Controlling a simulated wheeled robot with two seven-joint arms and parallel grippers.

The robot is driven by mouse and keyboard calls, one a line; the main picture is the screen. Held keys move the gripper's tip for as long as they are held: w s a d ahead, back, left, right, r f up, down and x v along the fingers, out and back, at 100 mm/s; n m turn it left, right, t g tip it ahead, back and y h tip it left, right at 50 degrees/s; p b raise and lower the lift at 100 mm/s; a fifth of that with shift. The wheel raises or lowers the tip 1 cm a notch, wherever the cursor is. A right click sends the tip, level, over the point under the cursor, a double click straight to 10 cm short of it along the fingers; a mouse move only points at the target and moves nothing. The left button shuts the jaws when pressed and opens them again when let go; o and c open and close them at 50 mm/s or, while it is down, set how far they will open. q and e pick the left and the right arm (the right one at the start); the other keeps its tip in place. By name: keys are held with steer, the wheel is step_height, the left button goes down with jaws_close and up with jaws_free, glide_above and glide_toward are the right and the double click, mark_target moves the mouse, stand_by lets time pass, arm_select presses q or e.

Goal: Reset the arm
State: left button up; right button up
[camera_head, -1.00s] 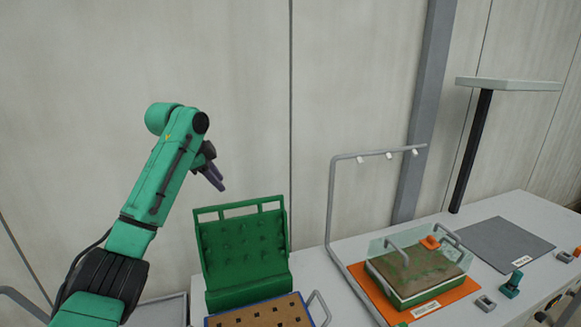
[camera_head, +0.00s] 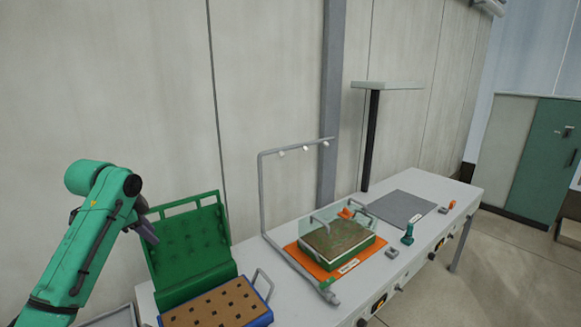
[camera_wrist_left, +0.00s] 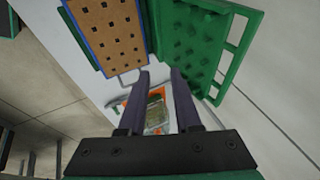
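My left arm comes in from the left in the head view, bent at the elbow. My left gripper (camera_head: 146,228) hangs in the air in front of the green studded panel (camera_head: 188,243). In the left wrist view its two dark fingers (camera_wrist_left: 160,88) stand apart with nothing between them, so it is open and empty. The bench and its orange mat show far behind the gap. My right gripper is not in either view.
A brown perforated tray with a blue rim (camera_head: 263,320) sits before the panel. A grey pipe frame (camera_head: 261,195) with nozzles stands by a clear-sided planter (camera_head: 339,244) on an orange mat (camera_head: 301,254). Right of it lie a grey mat (camera_head: 396,207) and a green valve-like part (camera_head: 408,235).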

arm_select(q)
steer(key=s+d+f+n, duration=0.1)
steer(key=s+d+f, duration=0.3)
steer(key=f, duration=0.3)
steer(key=s+d+f+n+g, duration=0.1)
steer(key=s+d+f, duration=0.3)
steer(key=f, duration=0.3)
steer(key=s+d+f+n, duration=0.1)
steer(key=s+d+f, duration=0.3)
steer(key=f, duration=0.3)
steer(key=s+f+n+g, duration=0.1)
steer(key=s+f+n, duration=0.15)
steer(key=s, duration=0.75)
steer(key=s+f+n, duration=0.2)
steer(key=s+n, duration=0.2)
steer(key=s, duration=0.6)
step_height(320, 180, down, 25)
steer(key=s+g+b, duration=0.1)
steer(key=b, duration=0.2)
steer(key=s+a+f+g+b, duration=0.1)
steer(key=s+a+f+b, duration=0.2)
steer(key=s+f, duration=1.4)
step_height(320, 180, down, 2)
steer(key=shift+s+a+f+g+y, duration=0.1)
steer(key=shift+s+a+g+y, duration=0.05)
steer(key=shift+s+g+y, duration=0.2)
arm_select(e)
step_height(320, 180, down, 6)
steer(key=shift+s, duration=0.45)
